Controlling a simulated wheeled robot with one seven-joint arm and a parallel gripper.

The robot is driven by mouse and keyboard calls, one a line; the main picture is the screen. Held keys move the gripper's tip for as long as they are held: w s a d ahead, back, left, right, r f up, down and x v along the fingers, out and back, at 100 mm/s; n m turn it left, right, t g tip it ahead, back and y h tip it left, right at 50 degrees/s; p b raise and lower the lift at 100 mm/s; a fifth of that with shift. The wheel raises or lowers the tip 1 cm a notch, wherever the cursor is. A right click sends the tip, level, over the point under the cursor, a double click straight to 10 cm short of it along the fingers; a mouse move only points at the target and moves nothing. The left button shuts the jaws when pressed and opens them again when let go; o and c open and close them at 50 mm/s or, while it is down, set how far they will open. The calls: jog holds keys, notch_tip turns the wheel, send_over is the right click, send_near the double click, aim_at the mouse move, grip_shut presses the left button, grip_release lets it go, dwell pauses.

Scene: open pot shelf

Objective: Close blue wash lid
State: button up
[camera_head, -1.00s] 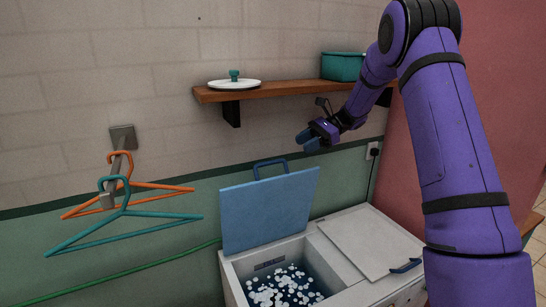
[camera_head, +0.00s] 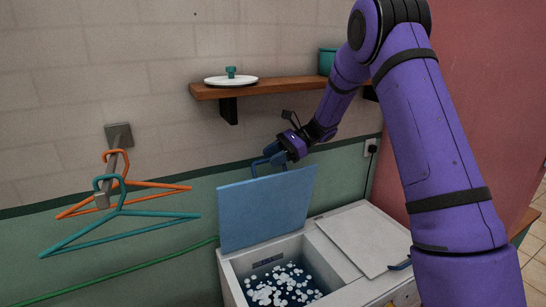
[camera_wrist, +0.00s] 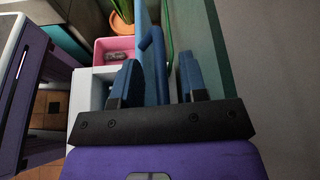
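The blue wash lid (camera_head: 267,207) stands upright, open, at the back of the left compartment of the white washing unit (camera_head: 341,290). Its blue handle (camera_head: 257,165) sticks up from the top edge. My gripper (camera_head: 275,153) is at the handle. In the wrist view, my gripper (camera_wrist: 160,82) has its two blue fingers apart, with the handle (camera_wrist: 157,55) between them. A gap shows beside the handle, so the fingers do not look shut on it. The fingers partly hide the handle in the head view.
The open compartment holds dark water with white foam bits (camera_head: 283,287). A white right-hand cover (camera_head: 362,240) lies shut. A wooden shelf (camera_head: 270,88) with a white lid (camera_head: 230,80) and a teal pot (camera_head: 327,61) is above. Hangers (camera_head: 120,212) hang at left.

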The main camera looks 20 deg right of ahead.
jog(key=shift+a, duration=0.15)
grip_shut()
jog(key=shift+s, duration=0.15)
